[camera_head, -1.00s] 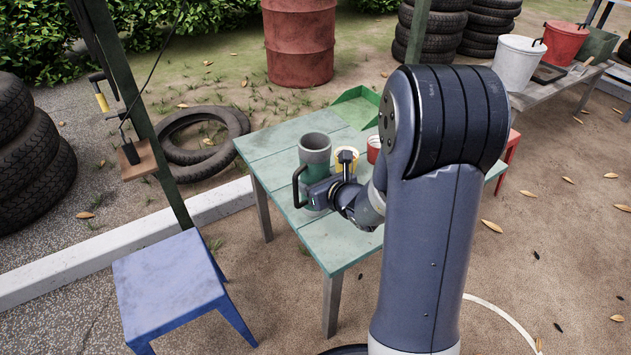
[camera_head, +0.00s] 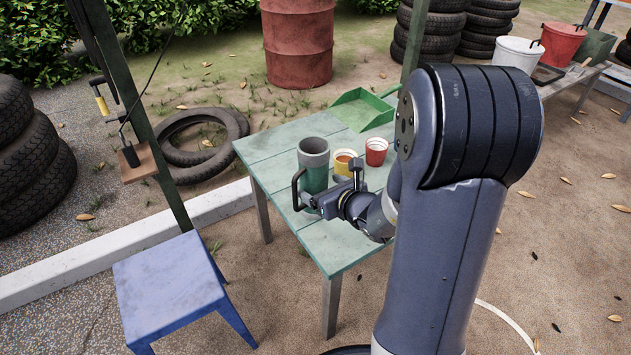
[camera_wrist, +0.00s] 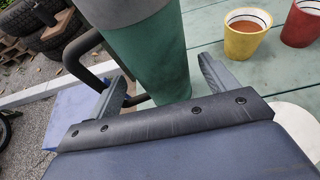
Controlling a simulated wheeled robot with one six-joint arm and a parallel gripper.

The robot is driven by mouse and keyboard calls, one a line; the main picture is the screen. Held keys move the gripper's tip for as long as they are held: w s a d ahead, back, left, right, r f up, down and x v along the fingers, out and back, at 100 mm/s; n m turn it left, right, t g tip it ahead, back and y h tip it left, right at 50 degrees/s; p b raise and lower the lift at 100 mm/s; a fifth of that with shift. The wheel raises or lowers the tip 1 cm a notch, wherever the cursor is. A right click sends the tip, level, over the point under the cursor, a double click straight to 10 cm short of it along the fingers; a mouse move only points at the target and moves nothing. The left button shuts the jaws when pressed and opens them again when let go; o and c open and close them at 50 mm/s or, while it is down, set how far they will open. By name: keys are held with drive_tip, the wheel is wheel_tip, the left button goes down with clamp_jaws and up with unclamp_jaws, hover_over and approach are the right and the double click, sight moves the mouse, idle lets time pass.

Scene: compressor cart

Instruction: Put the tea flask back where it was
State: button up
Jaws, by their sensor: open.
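The tea flask (camera_head: 314,168) is a green cylinder with a grey top and a black side handle. It stands upright on the green table (camera_head: 275,145), near its left edge. My gripper (camera_head: 328,198) is low at the flask's near right side, open. In the wrist view, the flask (camera_wrist: 150,50) rises just ahead, between the lines of the two open fingers of my gripper (camera_wrist: 163,72). The left finger overlaps the black handle (camera_wrist: 78,58); I cannot tell whether they touch. The flask's lower front is partly hidden by my gripper in the head view.
A yellow cup (camera_head: 345,162) and a red cup (camera_head: 376,151) stand right of the flask. A green dustpan-like tray (camera_head: 362,108) lies at the table's back. A blue stool (camera_head: 168,278) stands at front left. The table's front is mostly clear.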

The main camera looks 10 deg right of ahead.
drive_tip(key=p+v, duration=0.1)
drive_tip(key=v, duration=0.7)
drive_tip(key=shift+p, duration=0.3)
idle(0.7)
